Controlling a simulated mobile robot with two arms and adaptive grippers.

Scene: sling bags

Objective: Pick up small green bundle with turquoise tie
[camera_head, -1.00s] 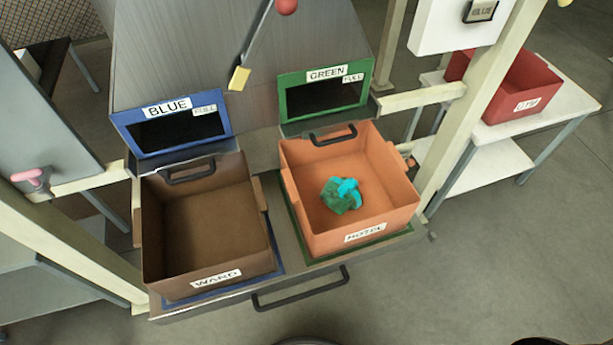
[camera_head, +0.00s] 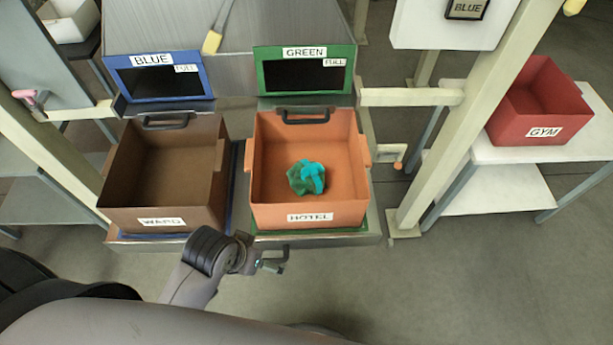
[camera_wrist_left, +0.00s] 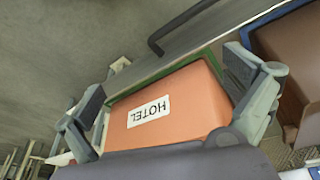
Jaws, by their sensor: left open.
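The small green bundle with a turquoise tie (camera_head: 307,177) lies on the floor of the orange HOTEL bin (camera_head: 308,215) in the head view. My left gripper (camera_head: 272,262) is in front of that bin, below its front wall in the picture, apart from the bundle. In the left wrist view the open fingers of my left gripper (camera_wrist_left: 165,100) spread on either side of the bin's orange front wall with its HOTEL label (camera_wrist_left: 149,111). Nothing is between the fingers that I can see held. The bundle is hidden in the wrist view. My right gripper is not in view.
An empty brown bin (camera_head: 163,185) labelled WARD stands left of the orange bin. Blue (camera_head: 158,77) and green (camera_head: 304,70) framed chutes are behind them. A cream post (camera_head: 450,130) rises to the right. A red GYM bin (camera_head: 540,105) sits on a white table (camera_head: 500,150).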

